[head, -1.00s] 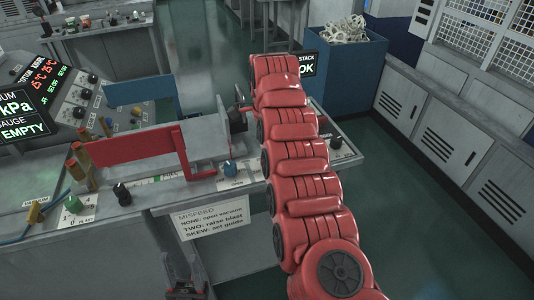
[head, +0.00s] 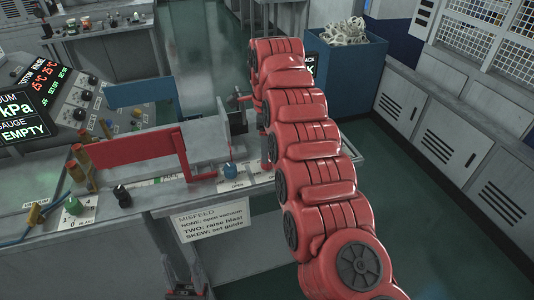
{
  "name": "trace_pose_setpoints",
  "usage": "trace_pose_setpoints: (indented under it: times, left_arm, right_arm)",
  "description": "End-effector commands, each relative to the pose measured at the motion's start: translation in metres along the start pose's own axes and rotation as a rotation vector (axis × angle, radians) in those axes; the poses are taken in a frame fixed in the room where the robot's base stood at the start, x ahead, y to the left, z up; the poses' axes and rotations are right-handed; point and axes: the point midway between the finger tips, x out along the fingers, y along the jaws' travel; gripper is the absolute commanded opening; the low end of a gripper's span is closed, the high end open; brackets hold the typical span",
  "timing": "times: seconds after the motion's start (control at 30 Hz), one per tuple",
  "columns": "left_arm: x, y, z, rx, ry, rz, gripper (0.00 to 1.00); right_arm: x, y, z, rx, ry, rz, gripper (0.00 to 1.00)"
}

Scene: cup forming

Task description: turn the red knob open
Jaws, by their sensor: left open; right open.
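I cannot make out a red knob in the head view; my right arm covers part of the machine's right end. The knobs that show on the near ledge are a blue one (head: 231,170) by an "OPEN" label, a black one (head: 122,195) and a green one (head: 74,205). My red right arm reaches up from the lower right over the right end of the machine. A dark part at the bottom edge, below the ledge, appears to be my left gripper (head: 185,289), mostly cut off, away from the knobs.
A red bar (head: 125,148) and a grey plate (head: 206,140) stand above the ledge. A misfeed sign (head: 212,218) hangs on the front. A blue bin (head: 350,85) with pale scraps stands behind the arm. Grey cabinets (head: 440,120) line the right, with clear green floor before them.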

Motion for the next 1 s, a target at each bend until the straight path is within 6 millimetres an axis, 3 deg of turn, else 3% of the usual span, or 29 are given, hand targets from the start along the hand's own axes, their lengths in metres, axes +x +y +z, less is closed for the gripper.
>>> trace_pose_setpoints:
  times: [0.03, 0.1, 0.2, 0.5, 0.7, 1.0]
  left_arm:
    - [0.011, -0.001, -0.002, 0.0, 0.001, 0.0, 0.5]
    - [0.016, -0.001, -0.003, 0.0, 0.001, 0.0, 0.5]
    - [0.045, -0.002, -0.008, 0.0, 0.001, 0.0, 0.5]
    - [0.1, -0.005, -0.017, 0.0, 0.001, 0.0, 0.5]
    - [0.118, -0.006, -0.02, 0.0, 0.001, 0.0, 0.5]
    - [0.121, -0.006, -0.021, 0.0, 0.001, 0.0, 0.5]
  right_arm:
    - [-0.016, -0.002, -0.003, 0.002, 0.0, -0.001, 0.74]
    - [-0.029, -0.001, -0.003, 0.001, 0.002, 0.001, 0.74]
    - [-0.061, -0.001, -0.003, 0.003, 0.002, 0.002, 0.74]
    - [-0.117, 0.0, -0.001, 0.001, 0.001, 0.002, 0.74]
    - [-0.136, 0.0, 0.0, 0.001, 0.001, 0.002, 0.74]
    - [-0.138, 0.0, 0.0, 0.001, 0.001, 0.002, 0.74]
